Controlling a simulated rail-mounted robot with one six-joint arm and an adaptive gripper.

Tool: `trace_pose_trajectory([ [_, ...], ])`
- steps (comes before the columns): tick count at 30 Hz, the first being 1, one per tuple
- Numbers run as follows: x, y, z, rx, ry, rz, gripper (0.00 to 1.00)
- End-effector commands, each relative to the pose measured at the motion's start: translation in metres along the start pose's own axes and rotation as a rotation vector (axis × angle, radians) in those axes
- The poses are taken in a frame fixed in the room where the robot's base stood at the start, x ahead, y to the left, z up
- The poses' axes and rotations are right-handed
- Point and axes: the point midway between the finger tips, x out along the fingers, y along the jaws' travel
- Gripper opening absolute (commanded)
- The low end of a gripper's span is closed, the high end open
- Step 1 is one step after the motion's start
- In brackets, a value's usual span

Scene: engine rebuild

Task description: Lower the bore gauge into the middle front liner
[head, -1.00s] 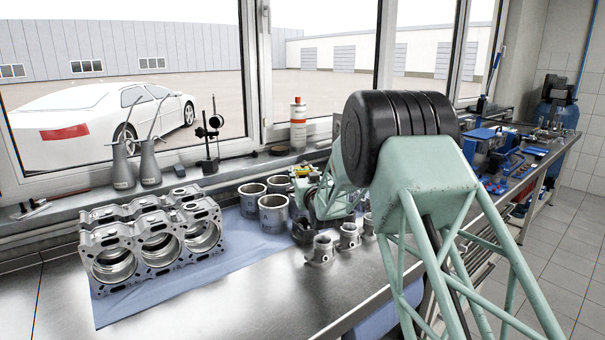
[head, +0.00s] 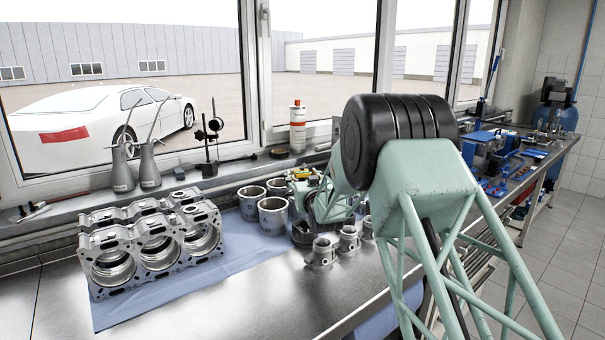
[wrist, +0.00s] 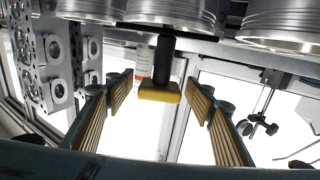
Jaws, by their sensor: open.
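Several grey metal liners (head: 272,215) stand upright with open tops on a blue cloth, right of the engine block (head: 138,262). Which one is the middle front liner is hard to tell, as my arm covers part of the group. My gripper (wrist: 157,102) is open in the wrist view, its two ribbed tan pads well apart. Between and beyond them is a black-shafted tool with a yellow end (wrist: 160,92), perhaps the bore gauge. It looks clear of both pads. The wrist picture is upside down, with liners (wrist: 172,12) along its top edge.
Several pistons (head: 348,238) stand close in front of the liners. Two oil cans (head: 122,168), a gauge stand (head: 208,150) and a white bottle (head: 298,125) line the window sill. The steel bench (head: 225,305) is clear at the front.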

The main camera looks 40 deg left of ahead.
Motion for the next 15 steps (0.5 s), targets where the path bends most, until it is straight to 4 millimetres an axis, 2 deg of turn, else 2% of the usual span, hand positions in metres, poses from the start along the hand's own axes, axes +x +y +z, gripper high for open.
trace_pose_trajectory([
  [8,-0.012,0.000,-0.001,0.000,0.001,0.000,0.49],
  [15,-0.035,0.000,-0.002,0.000,0.001,0.000,0.49],
])
